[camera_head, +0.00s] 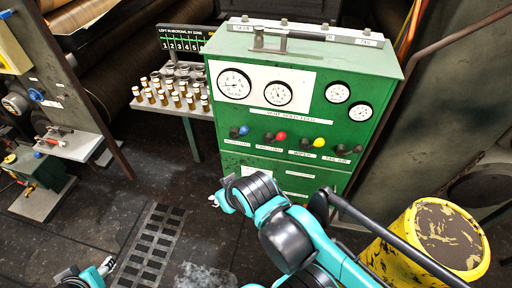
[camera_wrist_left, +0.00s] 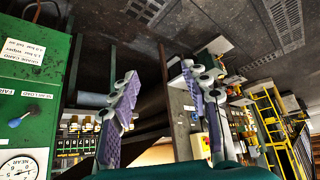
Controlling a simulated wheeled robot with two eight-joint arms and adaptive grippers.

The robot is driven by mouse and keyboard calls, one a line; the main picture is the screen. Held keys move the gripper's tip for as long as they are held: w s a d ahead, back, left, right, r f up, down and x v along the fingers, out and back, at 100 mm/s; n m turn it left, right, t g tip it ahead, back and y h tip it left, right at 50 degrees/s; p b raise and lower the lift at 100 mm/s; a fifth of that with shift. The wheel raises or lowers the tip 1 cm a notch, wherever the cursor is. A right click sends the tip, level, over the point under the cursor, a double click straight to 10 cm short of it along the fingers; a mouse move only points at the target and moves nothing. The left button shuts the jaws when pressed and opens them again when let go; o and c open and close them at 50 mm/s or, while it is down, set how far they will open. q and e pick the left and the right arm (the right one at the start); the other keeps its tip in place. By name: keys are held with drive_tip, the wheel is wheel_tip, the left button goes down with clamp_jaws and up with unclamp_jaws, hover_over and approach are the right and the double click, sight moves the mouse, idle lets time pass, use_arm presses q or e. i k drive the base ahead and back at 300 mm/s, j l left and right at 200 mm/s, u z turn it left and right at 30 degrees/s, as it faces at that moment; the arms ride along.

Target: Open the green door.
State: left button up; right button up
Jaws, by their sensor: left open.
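The green cabinet (camera_head: 325,112) stands at centre right in the head view, with white dials and several coloured knobs on its front. Its lower front panel (camera_head: 322,170), which may be the green door, looks closed and is partly hidden by my right arm. In the left wrist view, the lower panel (camera_wrist_left: 20,62) shows upside down at the left edge. My left gripper (camera_wrist_left: 160,75) is open and empty, apart from the cabinet; its arm shows at the head view's lower left.
A side table (camera_head: 172,104) with several small jars (camera_head: 170,92) stands left of the cabinet. A yellow drum (camera_head: 432,240) stands at the lower right. A machine frame (camera_head: 70,80) is at the left. The dark floor with a grate (camera_head: 150,245) is free in front.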

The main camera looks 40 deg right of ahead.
sight(299, 181)
drive_tip(key=i+j+z, duration=0.1)
drive_tip(key=z, duration=0.35)
drive_tip(key=j+z, duration=0.15)
drive_tip(key=z, duration=0.3)
drive_tip(key=j+z, duration=0.15)
drive_tip(key=z, duration=0.25)
drive_tip(key=j+z, duration=0.1)
drive_tip(key=z, duration=0.3)
drive_tip(key=i+j+z, duration=0.1)
drive_tip(key=z, duration=0.35)
drive_tip(key=j+z, duration=0.2)
drive_tip(key=z, duration=0.2)
drive_tip(key=j+z, duration=0.15)
drive_tip(key=z, duration=0.25)
drive_tip(key=j+z, duration=0.15)
drive_tip(key=z, duration=0.3)
